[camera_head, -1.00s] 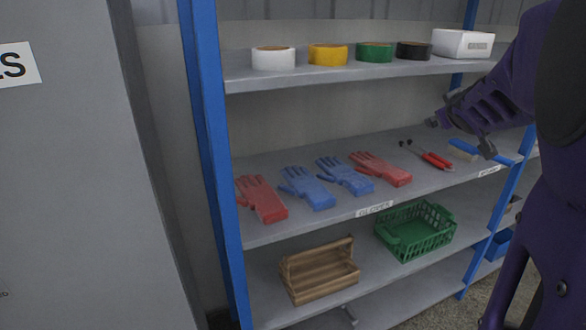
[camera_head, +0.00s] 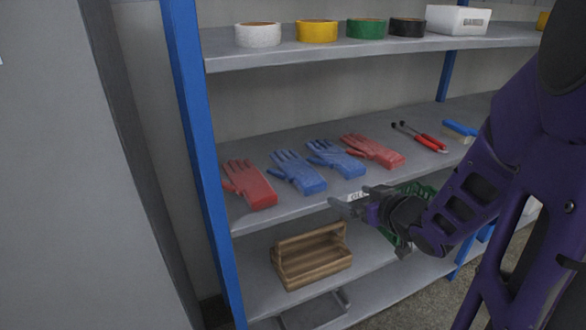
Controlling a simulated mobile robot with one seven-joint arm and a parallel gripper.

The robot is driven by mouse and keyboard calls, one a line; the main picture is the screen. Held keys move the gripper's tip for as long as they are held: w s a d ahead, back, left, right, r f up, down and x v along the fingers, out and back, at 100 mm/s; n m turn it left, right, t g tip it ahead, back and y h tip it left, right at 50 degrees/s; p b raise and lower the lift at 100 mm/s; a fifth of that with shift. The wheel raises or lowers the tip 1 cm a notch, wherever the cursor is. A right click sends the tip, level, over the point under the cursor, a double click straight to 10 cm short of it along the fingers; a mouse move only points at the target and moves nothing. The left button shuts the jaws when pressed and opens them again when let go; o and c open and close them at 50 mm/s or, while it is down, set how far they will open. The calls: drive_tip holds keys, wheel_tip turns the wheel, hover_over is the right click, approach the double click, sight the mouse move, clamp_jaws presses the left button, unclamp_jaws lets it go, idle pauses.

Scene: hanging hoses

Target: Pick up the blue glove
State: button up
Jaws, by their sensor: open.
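Two blue gloves lie on the middle shelf between two red gloves. The left blue glove (camera_head: 299,173) and the right blue glove (camera_head: 336,159) lie side by side, fingers toward the back. One red glove (camera_head: 249,185) is at the left and another red glove (camera_head: 373,151) at the right. My gripper (camera_head: 366,226) is in front of the shelf, below and to the right of the blue gloves. It is open, points left and touches no glove. It partly hides the shelf label.
The middle shelf (camera_head: 270,217) also bears red-handled pliers (camera_head: 427,142) and a blue-and-tan brush (camera_head: 459,130). A wooden caddy (camera_head: 312,260) and a half-hidden green basket (camera_head: 418,190) are on the shelf below. Tape rolls (camera_head: 316,31) stand above. A blue post (camera_head: 203,150) bounds the left.

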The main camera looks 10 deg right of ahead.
drive_tip(key=a, duration=0.1)
drive_tip(key=b, duration=0.3)
approach(315, 183)
drive_tip(key=x, duration=0.5)
drive_tip(key=shift+f, duration=0.45)
drive_tip(key=shift+r+b+x, duration=0.2)
drive_tip(key=shift+b+x, duration=0.05)
drive_tip(key=shift+x, duration=1.3)
drive_tip(key=shift+r+b+x, duration=0.15)
drive_tip(key=shift+b+x, duration=0.05)
drive_tip(key=shift+x, duration=1.4)
drive_tip(key=shift+w, duration=0.15)
drive_tip(key=c, duration=1.1)
